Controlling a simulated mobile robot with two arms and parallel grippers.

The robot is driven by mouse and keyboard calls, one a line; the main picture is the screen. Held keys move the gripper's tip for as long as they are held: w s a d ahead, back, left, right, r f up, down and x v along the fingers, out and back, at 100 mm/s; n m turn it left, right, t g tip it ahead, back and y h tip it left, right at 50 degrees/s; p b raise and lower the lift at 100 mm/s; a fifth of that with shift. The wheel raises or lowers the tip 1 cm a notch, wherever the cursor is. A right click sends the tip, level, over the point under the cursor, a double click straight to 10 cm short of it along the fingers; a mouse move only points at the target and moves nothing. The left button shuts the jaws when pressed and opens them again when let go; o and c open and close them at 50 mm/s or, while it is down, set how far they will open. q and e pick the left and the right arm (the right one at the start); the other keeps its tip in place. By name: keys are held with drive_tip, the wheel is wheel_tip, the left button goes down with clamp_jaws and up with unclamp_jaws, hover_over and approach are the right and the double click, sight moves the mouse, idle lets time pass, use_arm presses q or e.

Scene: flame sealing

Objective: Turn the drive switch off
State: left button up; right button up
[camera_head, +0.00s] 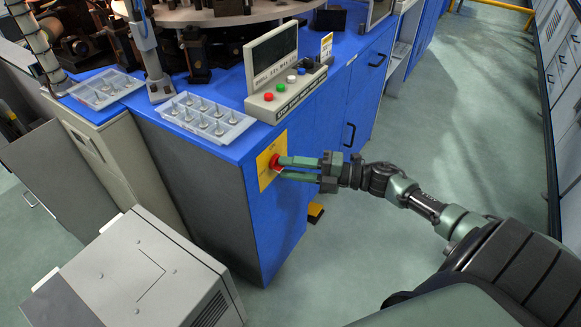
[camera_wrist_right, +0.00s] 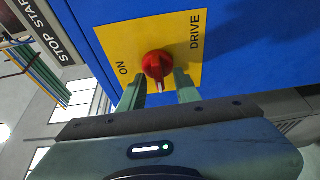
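The drive switch is a red rotary knob (camera_wrist_right: 156,64) on a yellow plate (camera_wrist_right: 112,42) marked ON and DRIVE. In the head view the knob (camera_head: 274,162) sits on the blue cabinet's side, below the control box. Its pale mark points down toward my gripper in the wrist view; the ON label is to its left. My right gripper (camera_head: 283,168) is open, its two green fingers apart, one on each side of the knob. It also shows in the wrist view (camera_wrist_right: 160,86). I cannot tell whether the fingers touch the knob. My left gripper is not in view.
A control box (camera_head: 287,97) with coloured buttons and a dark screen stands on the cabinet top. Two clear trays of small parts, one nearer (camera_head: 208,118) and one farther (camera_head: 103,88), lie there too. A grey machine box (camera_head: 135,275) stands at lower left. The floor right is clear.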

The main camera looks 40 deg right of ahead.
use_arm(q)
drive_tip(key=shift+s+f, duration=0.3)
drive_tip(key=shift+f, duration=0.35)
use_arm(e)
drive_tip(key=v, duration=0.7)
drive_tip(key=shift+s+d, duration=0.3)
drive_tip(key=shift+s, duration=0.05)
